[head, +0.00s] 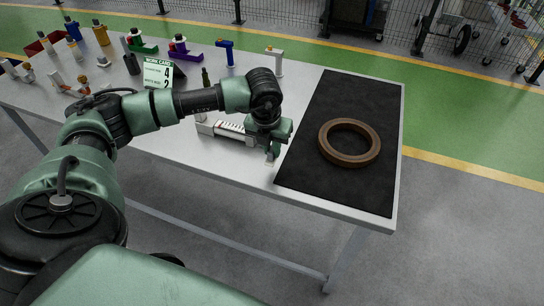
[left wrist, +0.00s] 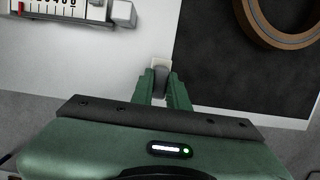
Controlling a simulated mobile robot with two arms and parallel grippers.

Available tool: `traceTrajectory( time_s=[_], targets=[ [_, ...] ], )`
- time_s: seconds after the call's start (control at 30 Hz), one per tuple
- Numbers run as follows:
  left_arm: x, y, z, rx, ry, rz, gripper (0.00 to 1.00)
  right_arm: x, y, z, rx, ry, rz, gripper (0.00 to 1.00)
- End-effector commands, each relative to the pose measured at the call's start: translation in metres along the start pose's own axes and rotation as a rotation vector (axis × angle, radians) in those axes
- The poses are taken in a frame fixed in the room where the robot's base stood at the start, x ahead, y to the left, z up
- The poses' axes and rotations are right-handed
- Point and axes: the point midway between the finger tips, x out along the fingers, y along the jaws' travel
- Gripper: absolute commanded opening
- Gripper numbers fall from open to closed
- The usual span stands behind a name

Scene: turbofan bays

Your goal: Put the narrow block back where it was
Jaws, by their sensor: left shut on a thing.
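My left gripper (head: 272,150) is low over the front part of the table, just left of the black mat. In the left wrist view, the left gripper (left wrist: 161,88) is shut on a small, pale, narrow block (left wrist: 161,63). The block's far end sticks out between the fingertips; the fingers hide its sides. I cannot tell whether it touches the table. A white case with red marks and a scale (head: 231,129) lies behind and left of the gripper.
A brown ring (head: 349,143) lies on the black mat (head: 320,100) at the right. The pale table (head: 210,165) is clear in front of the case.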

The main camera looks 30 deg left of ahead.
Motion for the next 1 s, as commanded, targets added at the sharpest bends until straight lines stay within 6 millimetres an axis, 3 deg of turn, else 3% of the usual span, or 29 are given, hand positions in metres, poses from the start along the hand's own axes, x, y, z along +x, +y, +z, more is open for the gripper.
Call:
traceTrajectory(
  time_s=[0.4, 0.63, 0.67, 0.77, 1.0],
  targets=[
    [0.046, 0.001, -0.01, -0.001, 0.0, 0.001, 0.0, -0.012, 0.004, 0.0, 0.0, -0.002, 0.004, 0.71],
    [0.051, 0.0, -0.011, 0.0, 0.0, 0.0, 0.0, -0.011, 0.004, 0.0, 0.001, -0.002, 0.004, 0.71],
    [0.051, 0.0, -0.012, 0.0, 0.001, 0.0, 0.18, -0.011, 0.004, 0.0, 0.001, -0.002, 0.004, 0.71],
    [0.051, 0.001, -0.012, 0.0, 0.001, 0.0, 0.46, -0.011, 0.004, 0.0, 0.001, -0.002, 0.004, 0.71],
    [0.05, 0.0, -0.011, 0.0, 0.0, 0.0, 0.46, -0.011, 0.003, 0.0, 0.001, -0.002, 0.004, 0.71]
  ],
)
